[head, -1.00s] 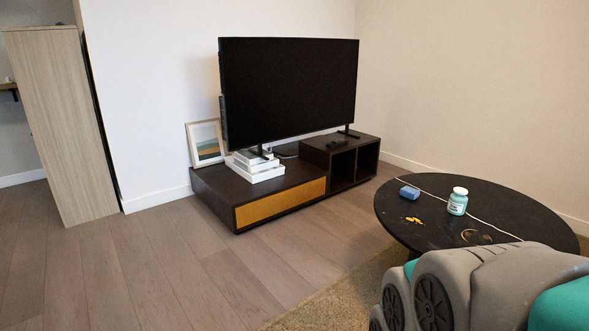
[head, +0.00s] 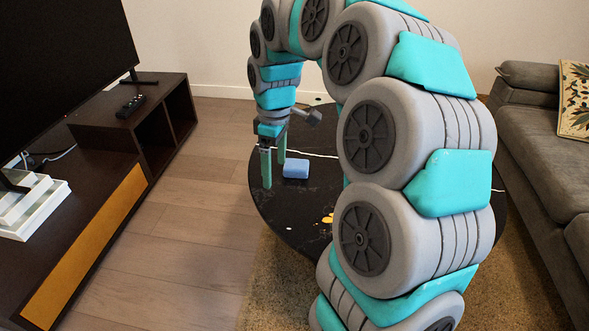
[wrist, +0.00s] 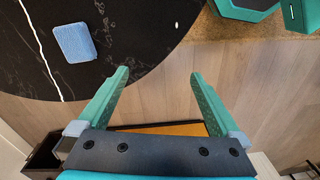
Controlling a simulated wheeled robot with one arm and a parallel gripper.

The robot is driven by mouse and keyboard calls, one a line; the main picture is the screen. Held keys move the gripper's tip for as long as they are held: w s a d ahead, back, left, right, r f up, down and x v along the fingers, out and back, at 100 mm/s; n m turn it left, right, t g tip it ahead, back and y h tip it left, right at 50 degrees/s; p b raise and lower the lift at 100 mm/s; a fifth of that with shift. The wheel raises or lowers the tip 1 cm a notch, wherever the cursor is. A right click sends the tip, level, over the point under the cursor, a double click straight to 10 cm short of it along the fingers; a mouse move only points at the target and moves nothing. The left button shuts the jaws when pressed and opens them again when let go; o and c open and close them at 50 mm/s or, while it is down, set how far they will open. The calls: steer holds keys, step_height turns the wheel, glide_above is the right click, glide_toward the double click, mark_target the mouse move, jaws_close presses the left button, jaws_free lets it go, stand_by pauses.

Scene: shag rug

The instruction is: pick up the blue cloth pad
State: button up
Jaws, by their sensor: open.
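The blue cloth pad (head: 296,168) is a small light-blue block lying flat on the round black table (head: 290,215). In the wrist view the pad (wrist: 75,42) lies at the upper left, near the table's edge. My gripper (head: 274,170) has teal fingers and is open and empty. In the head view its fingers point down just left of the pad, near the table's left edge. In the wrist view my gripper (wrist: 159,85) has its fingers spread over the floor beyond the table edge, with the pad outside them to the upper left.
A yellow-orange patch (head: 327,219) lies on the table, and a thin white line crosses its top. A dark TV stand (head: 100,190) with a TV (head: 62,70) stands at left. A grey sofa (head: 540,150) is at right. Wood floor (head: 180,240) lies open between stand and table.

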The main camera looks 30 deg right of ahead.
steer(key=w+d+f+n, duration=0.1)
steer(key=w+d+f, duration=0.1)
steer(key=w+d, duration=0.4)
steer(key=n, duration=0.1)
glide_above(296, 164)
steer(key=f, duration=0.4)
steer(key=shift+s+d+h, duration=0.15)
steer(key=shift+d+h, duration=0.15)
steer(key=shift+d, duration=0.1)
steer(key=shift+a+f, duration=0.2)
steer(key=shift+f, duration=1.7)
steer(key=shift+a+f, duration=0.15)
steer(key=shift+f, duration=1.7)
steer(key=c, duration=1.3)
steer(key=shift+r, duration=0.2)
steer(key=shift+r, duration=1.25)
steer(key=shift+s+r, duration=0.25)
steer(key=shift+r, duration=0.15)
steer(key=s+a, duration=0.1)
steer(key=s, duration=0.4)
steer(key=s+a+r+b, duration=0.1)
steer(key=s, duration=0.4)
steer(key=s+a, duration=0.1)
steer(key=s, duration=0.4)
steer(key=shift+r+b, duration=0.2)
steer(key=shift+b, duration=0.1)
